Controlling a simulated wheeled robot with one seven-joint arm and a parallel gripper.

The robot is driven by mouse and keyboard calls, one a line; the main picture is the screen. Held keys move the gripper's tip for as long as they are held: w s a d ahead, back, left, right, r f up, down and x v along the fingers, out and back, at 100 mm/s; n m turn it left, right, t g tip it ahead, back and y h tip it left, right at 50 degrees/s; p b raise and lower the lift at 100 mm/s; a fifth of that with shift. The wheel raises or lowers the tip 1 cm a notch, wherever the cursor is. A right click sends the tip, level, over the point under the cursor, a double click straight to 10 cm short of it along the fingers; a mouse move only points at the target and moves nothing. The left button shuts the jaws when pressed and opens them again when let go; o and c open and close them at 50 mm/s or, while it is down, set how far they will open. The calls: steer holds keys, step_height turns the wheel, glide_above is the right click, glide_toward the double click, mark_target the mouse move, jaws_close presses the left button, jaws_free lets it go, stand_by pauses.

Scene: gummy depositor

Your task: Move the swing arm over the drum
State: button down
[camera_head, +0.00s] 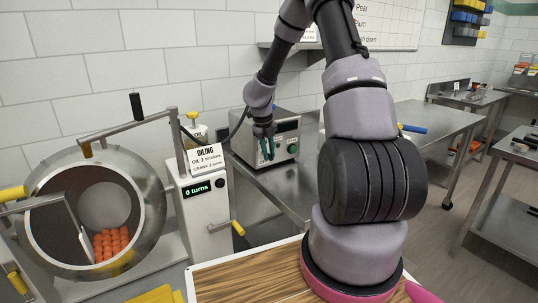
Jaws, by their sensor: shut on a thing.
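The steel drum (153,205) lies tilted at the left, its open mouth facing me, with orange gummies (110,243) inside. A metal bar with an upright black handle (136,105), which looks like the swing arm (120,137), runs from a post at the drum's right across the drum's upper rim.
An oiling sign (205,159) and a counter reading 0 turns (197,189) top a white cabinet with a yellow-handled crank (238,228). A wooden board (245,280) lies in front. Steel tables stand right.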

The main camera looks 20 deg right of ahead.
steer(key=shift+w+r+g, duration=0.15)
steer(key=shift+r+g, duration=0.15)
steer(key=shift+g, duration=0.5)
steer(key=c, duration=0.8)
jaws_free()
steer(key=shift+o, duration=0.2)
steer(key=shift+r, duration=0.1)
step_height(320, 180, up, 10)
steer(key=a, duration=0.2)
steer(key=shift+w+a+r, duration=0.2)
steer(key=shift+w, duration=0.25)
